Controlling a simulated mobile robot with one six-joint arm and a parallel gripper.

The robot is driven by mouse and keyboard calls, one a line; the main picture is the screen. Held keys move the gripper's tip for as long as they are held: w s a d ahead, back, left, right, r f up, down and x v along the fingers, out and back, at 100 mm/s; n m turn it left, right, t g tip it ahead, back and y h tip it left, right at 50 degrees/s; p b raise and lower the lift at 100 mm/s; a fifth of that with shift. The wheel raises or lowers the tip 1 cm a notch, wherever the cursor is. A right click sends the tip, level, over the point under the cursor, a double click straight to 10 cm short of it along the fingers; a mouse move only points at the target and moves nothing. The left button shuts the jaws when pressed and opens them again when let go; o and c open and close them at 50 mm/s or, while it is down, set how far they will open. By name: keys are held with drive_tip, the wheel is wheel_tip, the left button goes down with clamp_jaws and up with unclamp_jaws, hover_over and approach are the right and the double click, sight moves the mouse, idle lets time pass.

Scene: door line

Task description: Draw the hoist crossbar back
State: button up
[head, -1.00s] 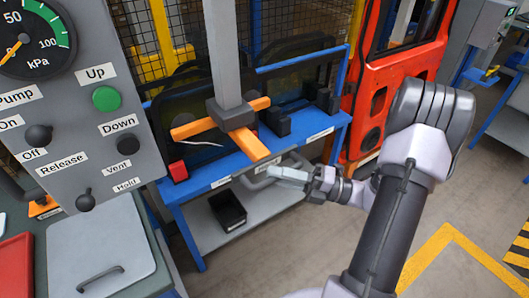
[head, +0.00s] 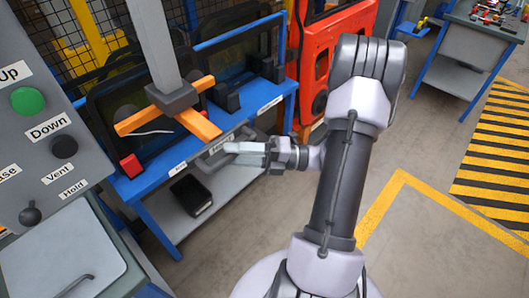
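The orange crossbar (head: 200,124) hangs at the foot of a grey vertical column (head: 156,40), under a dark grey block (head: 171,97). Its bars cross, with one arm pointing towards the lower right. My gripper (head: 232,150) is just to the lower right of that arm's end in the picture. It appears apart from the crossbar, though the depth between them is hard to judge. The fingers are small and seen from behind, against a grey curved piece at the bench, so their opening is unclear.
A blue bench (head: 150,184) with a red block (head: 131,166) stands below the crossbar, a black bin (head: 191,196) on its lower shelf. A control panel (head: 40,130) is at left. An orange-red door frame (head: 335,50) stands behind my arm.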

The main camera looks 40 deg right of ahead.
drive_tip(key=p+v, duration=0.3)
drive_tip(key=v, duration=1.4)
drive_tip(key=shift+s, duration=0.15)
drive_tip(key=shift+d, duration=0.1)
drive_tip(key=a+r+m+g+h+b, duration=0.1)
drive_tip(key=a+r+m+g+h, duration=0.1)
drive_tip(key=a+m, duration=0.8)
drive_tip(key=a+r+m+g+h+b, duration=0.1)
drive_tip(key=a+r+m+g+h, duration=0.2)
drive_tip(key=a+m, duration=0.7)
drive_tip(key=a+r+m+g+h+b, duration=0.2)
drive_tip(key=a+r+m+h, duration=0.4)
drive_tip(key=a+m, duration=0.5)
drive_tip(key=shift+w+m+h, duration=0.4)
drive_tip(key=shift+m+h, duration=0.4)
drive_tip(key=shift+m, duration=0.3)
